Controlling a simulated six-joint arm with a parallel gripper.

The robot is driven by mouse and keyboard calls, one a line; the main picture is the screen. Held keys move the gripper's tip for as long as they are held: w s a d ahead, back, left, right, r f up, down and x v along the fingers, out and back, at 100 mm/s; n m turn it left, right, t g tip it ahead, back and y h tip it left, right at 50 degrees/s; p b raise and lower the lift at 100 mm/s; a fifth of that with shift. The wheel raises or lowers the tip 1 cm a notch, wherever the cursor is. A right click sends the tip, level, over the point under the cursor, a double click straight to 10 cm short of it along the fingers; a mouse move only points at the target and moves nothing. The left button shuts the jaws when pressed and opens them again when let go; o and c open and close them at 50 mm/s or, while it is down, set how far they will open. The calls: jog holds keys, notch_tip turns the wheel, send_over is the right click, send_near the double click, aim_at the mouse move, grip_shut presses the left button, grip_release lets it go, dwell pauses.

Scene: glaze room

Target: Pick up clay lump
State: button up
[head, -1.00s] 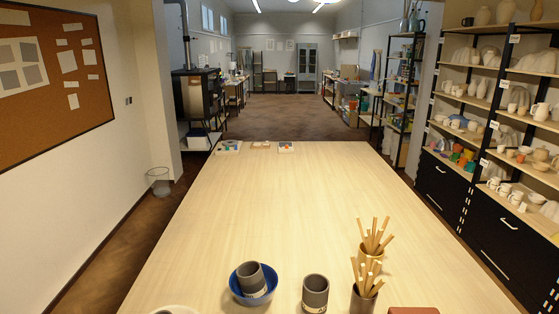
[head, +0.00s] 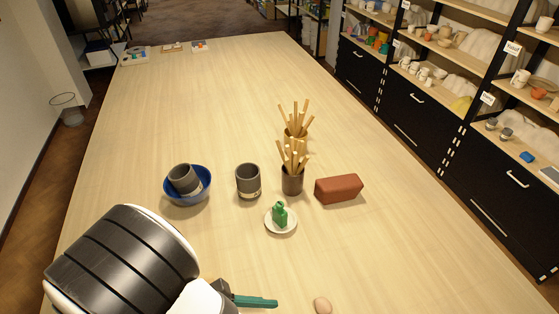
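A reddish-brown block (head: 339,188) with rounded edges lies on the table right of the stick holders. A small pale pinkish-beige lump (head: 323,305) lies at the bottom edge of the view, right of my gripper. Either could be the clay; I cannot tell for sure which is the clay lump. My gripper (head: 258,301) shows at the bottom, left of the small lump and apart from it. A teal finger points right; the rest is hidden by my arm or cut off, so its opening does not show. Nothing is seen held.
A blue bowl (head: 187,195) holds a tilted grey cup (head: 185,179). A grey cup (head: 248,181) stands beside it. A green bottle-like thing (head: 279,214) stands on a white saucer (head: 281,229). Two holders of wooden sticks (head: 292,182) stand behind. The far table (head: 210,90) is mostly clear.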

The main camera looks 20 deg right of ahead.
aim_at(319, 305)
jog(key=w+d+f+n+t, duration=0.1)
jog(key=d+f, duration=0.2)
jog(key=d, duration=0.1)
jog(key=w+d+f+n+t+h, duration=0.1)
jog(key=d+f+n, duration=0.1)
jog(key=d+f, duration=0.2)
jog(key=w+d+f+n, duration=0.1)
jog(key=d+f+n, duration=0.1)
jog(key=d+f, duration=0.1)
jog(key=shift+d+f+t+h, duration=0.3)
jog(key=shift+d+t, duration=0.1)
jog(key=shift+d, duration=0.25)
jog(key=shift+r, duration=0.1)
grip_shut()
